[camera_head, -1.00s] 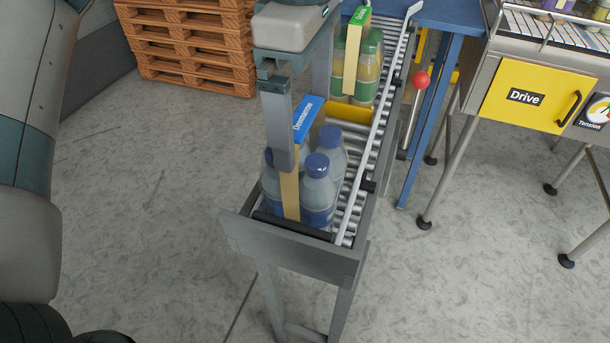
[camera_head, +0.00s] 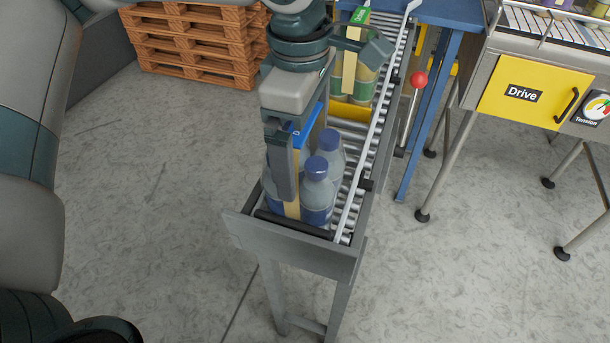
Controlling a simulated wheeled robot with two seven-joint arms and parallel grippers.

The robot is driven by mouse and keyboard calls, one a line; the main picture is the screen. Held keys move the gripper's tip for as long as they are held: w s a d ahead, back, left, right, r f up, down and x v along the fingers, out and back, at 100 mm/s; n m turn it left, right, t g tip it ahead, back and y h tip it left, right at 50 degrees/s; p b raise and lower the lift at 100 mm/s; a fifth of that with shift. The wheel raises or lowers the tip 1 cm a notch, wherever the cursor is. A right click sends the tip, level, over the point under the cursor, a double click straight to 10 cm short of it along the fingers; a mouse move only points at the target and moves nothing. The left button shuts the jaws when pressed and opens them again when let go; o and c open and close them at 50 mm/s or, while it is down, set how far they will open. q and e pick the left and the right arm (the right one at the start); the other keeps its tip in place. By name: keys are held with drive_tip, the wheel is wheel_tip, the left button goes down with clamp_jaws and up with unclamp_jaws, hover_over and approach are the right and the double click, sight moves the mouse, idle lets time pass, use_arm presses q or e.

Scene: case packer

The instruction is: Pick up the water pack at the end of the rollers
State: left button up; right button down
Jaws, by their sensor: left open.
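The water pack (camera_head: 318,190), several clear bottles with blue caps and a tan carrier with a blue top label (camera_head: 309,125), stands upright at the near end of the roller conveyor (camera_head: 353,176). My left gripper (camera_head: 301,165) is open and comes down from above over the pack. Its near finger hangs in front of the carrier and hides part of it and the left bottles. The other finger is mostly hidden, apparently on the far side of the label. I cannot tell whether either finger touches the pack. My right gripper is not in view.
A dark end stop (camera_head: 291,224) lies before the pack. A yellow divider (camera_head: 349,110) separates it from a green-labelled pack (camera_head: 352,79) behind. A metal guide rail (camera_head: 371,135) runs along the right side. Wooden pallets (camera_head: 195,45) stand at the back left. Open floor lies left.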

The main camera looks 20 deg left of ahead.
use_arm(q)
drive_tip(key=shift+r, duration=0.1)
drive_tip(key=c, duration=1.3)
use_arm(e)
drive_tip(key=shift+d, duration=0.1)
use_arm(q)
drive_tip(key=shift+o, duration=0.2)
drive_tip(key=shift+r, duration=0.1)
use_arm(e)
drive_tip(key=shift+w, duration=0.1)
use_arm(q)
drive_tip(key=shift+r+b, duration=0.4)
drive_tip(key=shift+r, duration=0.45)
wheel_tip(320, 180, up, 6)
drive_tip(key=shift+f+b, duration=0.1)
drive_tip(key=shift+b, duration=0.9)
wheel_tip(320, 180, up, 2)
drive_tip(key=shift+r, duration=0.1)
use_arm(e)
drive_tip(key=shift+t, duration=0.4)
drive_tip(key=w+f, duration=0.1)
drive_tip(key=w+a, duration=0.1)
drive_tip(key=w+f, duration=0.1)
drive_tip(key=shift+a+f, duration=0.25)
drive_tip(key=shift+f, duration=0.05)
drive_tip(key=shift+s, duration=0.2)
